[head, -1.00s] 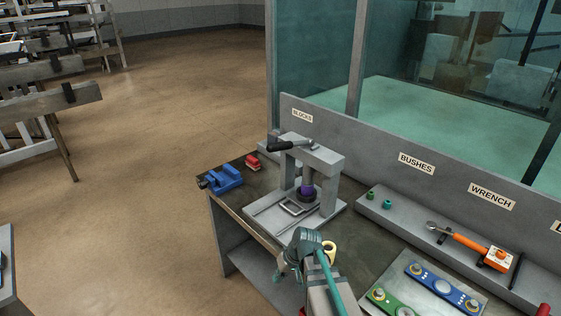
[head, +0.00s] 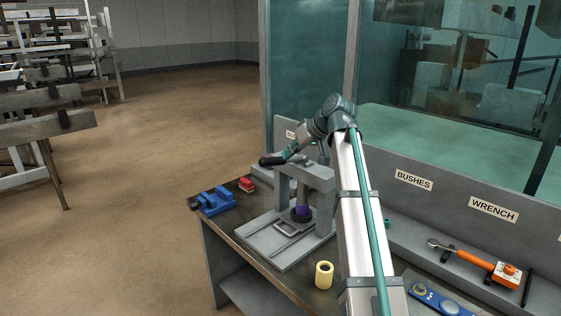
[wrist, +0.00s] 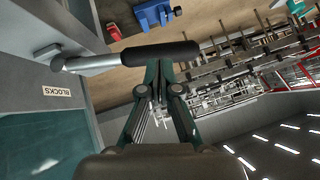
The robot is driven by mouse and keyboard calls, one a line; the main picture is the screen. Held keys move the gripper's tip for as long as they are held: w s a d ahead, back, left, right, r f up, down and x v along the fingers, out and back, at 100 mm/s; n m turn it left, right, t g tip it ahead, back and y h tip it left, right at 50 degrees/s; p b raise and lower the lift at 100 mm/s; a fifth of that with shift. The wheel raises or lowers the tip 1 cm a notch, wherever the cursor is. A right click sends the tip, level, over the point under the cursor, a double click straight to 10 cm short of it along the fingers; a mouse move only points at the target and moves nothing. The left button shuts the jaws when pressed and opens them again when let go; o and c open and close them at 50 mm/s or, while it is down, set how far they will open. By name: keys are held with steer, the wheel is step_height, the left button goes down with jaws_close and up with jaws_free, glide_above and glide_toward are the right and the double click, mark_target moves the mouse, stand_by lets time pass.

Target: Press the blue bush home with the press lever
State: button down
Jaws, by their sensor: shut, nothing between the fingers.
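The grey press (head: 313,178) stands on the bench, its frame upright. Its lever (head: 272,160) has a black grip pointing left at the top of the frame; in the wrist view the black grip (wrist: 160,54) lies across the fingertips. The blue-purple bush (head: 301,212) sits in a dark holder under the press; whether it is fully seated I cannot tell. My gripper (head: 287,156) is at the lever, its fingers shut and empty. In the wrist view its fingertips (wrist: 159,68) meet the grip's edge; touching or just apart I cannot tell.
A blue vice (head: 213,199) and a red block (head: 246,184) sit left of the press. A cream cylinder (head: 324,275) stands in front. My arm hides part of the bushes shelf; a wrench (head: 460,252) lies to the right.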

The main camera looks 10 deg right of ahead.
step_height(320, 180, up, 10)
steer(key=d+n+b, duration=0.1)
steer(key=d, duration=0.1)
steer(key=p, duration=0.2)
glide_above(276, 160)
steer(key=shift+t, duration=0.3)
steer(key=f, duration=0.6)
steer(key=shift+w+d+f, duration=0.15)
steer(key=shift+d+f, duration=0.15)
steer(key=shift+d, duration=0.1)
steer(key=f, duration=0.1)
steer(key=f+p, duration=0.1)
steer(key=f, duration=0.1)
steer(key=shift+s+a, duration=0.2)
steer(key=shift+a, duration=0.15)
steer(key=shift+a+f, duration=0.1)
steer(key=shift+f, duration=0.5)
